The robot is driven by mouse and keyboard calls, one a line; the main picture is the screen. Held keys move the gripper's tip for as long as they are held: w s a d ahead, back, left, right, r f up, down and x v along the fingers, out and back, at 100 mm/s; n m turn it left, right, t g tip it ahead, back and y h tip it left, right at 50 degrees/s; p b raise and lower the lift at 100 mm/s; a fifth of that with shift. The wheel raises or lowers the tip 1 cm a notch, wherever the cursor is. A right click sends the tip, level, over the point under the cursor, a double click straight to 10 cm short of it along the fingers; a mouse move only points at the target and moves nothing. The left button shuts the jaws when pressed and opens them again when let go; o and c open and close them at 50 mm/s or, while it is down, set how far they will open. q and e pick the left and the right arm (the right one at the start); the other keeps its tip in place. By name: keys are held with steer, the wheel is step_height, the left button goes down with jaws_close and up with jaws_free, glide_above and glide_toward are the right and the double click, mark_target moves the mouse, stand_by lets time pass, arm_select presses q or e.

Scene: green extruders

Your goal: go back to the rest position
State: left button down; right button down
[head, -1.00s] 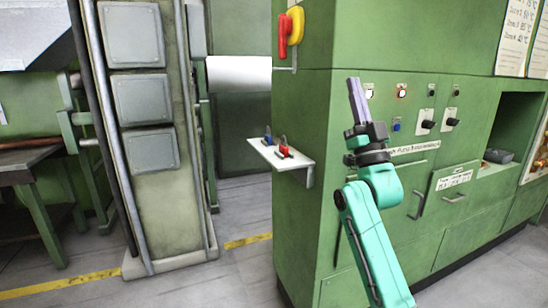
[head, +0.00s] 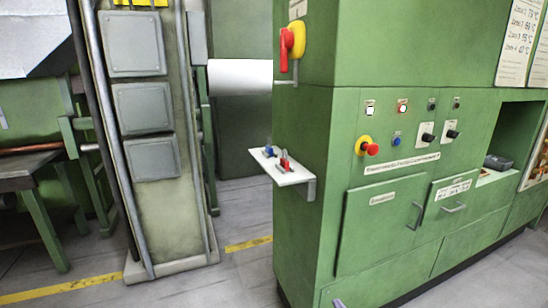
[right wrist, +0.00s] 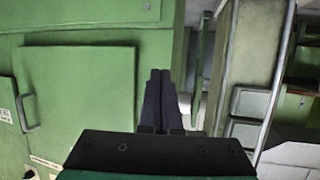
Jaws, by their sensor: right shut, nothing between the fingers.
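My right gripper (right wrist: 160,100) shows in the right wrist view, its two dark fingers pressed together with nothing between them. The rest of my right arm is out of the head view. My left gripper is in neither view.
The cabinet carries a red and yellow switch (head: 292,40), a red emergency button (head: 370,149), and several knobs. A small white shelf (head: 290,178) with red and blue items juts from its left side. A grey-green column (head: 165,210) stands left, with open floor between.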

steer(key=s+d+f+g+p, duration=0.15)
steer(key=s+f+g, duration=0.25)
steer(key=s+f, duration=0.8)
steer(key=s+d+f+g, duration=0.1)
steer(key=s+f+g, duration=0.2)
steer(key=s, duration=0.9)
steer(key=s+d+f+g+h+p, duration=0.1)
steer(key=s+f+g, duration=0.2)
steer(key=s, duration=1)
steer(key=s+d+f+n+g+h+p, duration=0.1)
steer(key=s+d+f+g, duration=0.1)
steer(key=s+f, duration=0.6)
steer(key=s, duration=0.5)
steer(key=shift+s+g, duration=0.15)
steer(key=shift+g, duration=0.25)
